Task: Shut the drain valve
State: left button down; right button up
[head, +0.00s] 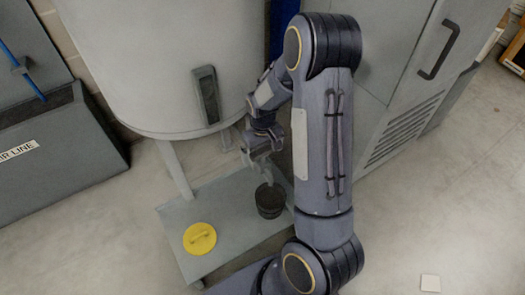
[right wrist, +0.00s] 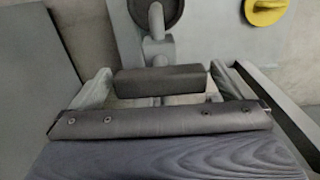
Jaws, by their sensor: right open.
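The drain valve shows in the right wrist view as a dark bar-shaped handle (right wrist: 160,80) on a light grey pipe (right wrist: 157,48). In the head view, the grey pipe (head: 265,171) shows low under the tank, with the handle hidden near my gripper. My right gripper (head: 262,145) is under the tank's lower edge. In the right wrist view, its open fingers (right wrist: 165,88) stand on either side of the handle, which lies crosswise between them. I cannot tell whether either finger touches it. My left gripper is not in view.
The grey tank (head: 170,60) with a dark upright strip stands above a low grey platform (head: 228,215). A black bucket (head: 270,201) sits under the pipe, and a yellow disc (head: 200,238) lies nearby. A grey cabinet (head: 395,85) stands right. Open floor (head: 440,215) lies front right.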

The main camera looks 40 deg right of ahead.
aim_at(262, 150)
notch_tip(262, 150, up, 7)
jog(key=shift+r+p, duration=0.1)
jog(key=shift+p, duration=1.15)
jog(key=shift+r, duration=0.3)
jog(key=shift+r, duration=0.2)
jog(key=s+a+r+t+y, duration=0.4)
jog(key=s+a+r+t, duration=0.2)
jog(key=s+a+r, duration=1.05)
notch_tip(262, 150, up, 22)
jog(key=s+d+p, duration=0.1)
jog(key=s+p, duration=0.1)
jog(key=p, duration=2.2)
jog(key=shift+d+r, duration=0.2)
jog(key=shift+d, duration=0.15)
